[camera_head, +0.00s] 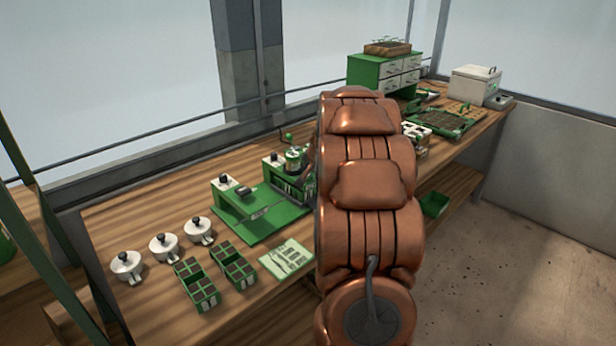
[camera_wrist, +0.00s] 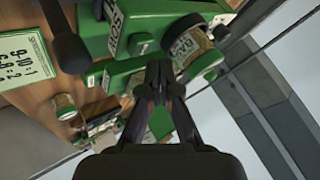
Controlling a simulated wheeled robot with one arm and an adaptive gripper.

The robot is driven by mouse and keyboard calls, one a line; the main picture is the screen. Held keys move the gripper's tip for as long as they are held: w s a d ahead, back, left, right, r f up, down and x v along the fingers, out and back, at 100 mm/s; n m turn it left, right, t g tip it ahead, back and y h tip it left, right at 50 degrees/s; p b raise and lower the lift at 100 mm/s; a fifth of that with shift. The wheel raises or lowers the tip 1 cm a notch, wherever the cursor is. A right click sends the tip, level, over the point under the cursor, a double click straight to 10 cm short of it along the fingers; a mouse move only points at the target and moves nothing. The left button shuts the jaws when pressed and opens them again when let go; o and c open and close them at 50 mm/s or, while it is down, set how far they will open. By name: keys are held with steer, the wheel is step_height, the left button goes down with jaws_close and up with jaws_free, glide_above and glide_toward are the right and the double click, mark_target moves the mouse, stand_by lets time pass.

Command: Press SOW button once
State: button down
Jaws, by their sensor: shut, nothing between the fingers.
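The green tray seeder (camera_head: 262,222) stands mid-bench in the head view, with a flat green bed and a green-lidded jar (camera_head: 293,158) at its right end. My copper arm covers part of its right side. In the wrist view my gripper (camera_wrist: 158,68) is shut and empty, its fingertips in front of the green machine body. A white label (camera_wrist: 115,32) with rotated dark lettering is above and left of the fingertips. A jar-like part (camera_wrist: 190,45) is to their right. I cannot pick out the SOW button clearly, nor tell whether the fingertips touch anything.
Three white lidded pots (camera_head: 164,246), green seedling packs (camera_head: 196,285) and a printed card (camera_head: 286,259) lie on the near bench. A green drawer unit (camera_head: 372,72) and a white box (camera_head: 474,84) stand at the far end. A window frame runs behind the bench.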

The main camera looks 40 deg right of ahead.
mark_target(308, 177)
steer(key=shift+f, duration=0.1)
steer(key=shift+f+b, duration=0.35)
steer(key=shift+f+b, duration=0.35)
steer(key=shift+f, duration=0.15)
stand_by(0.8)
steer(key=shift+r, duration=0.2)
steer(key=shift+r+p, duration=0.75)
steer(key=shift+r, duration=0.1)
steer(key=shift+r+p, duration=2)
steer(key=shift+r, duration=0.45)
steer(key=shift+a, duration=0.1)
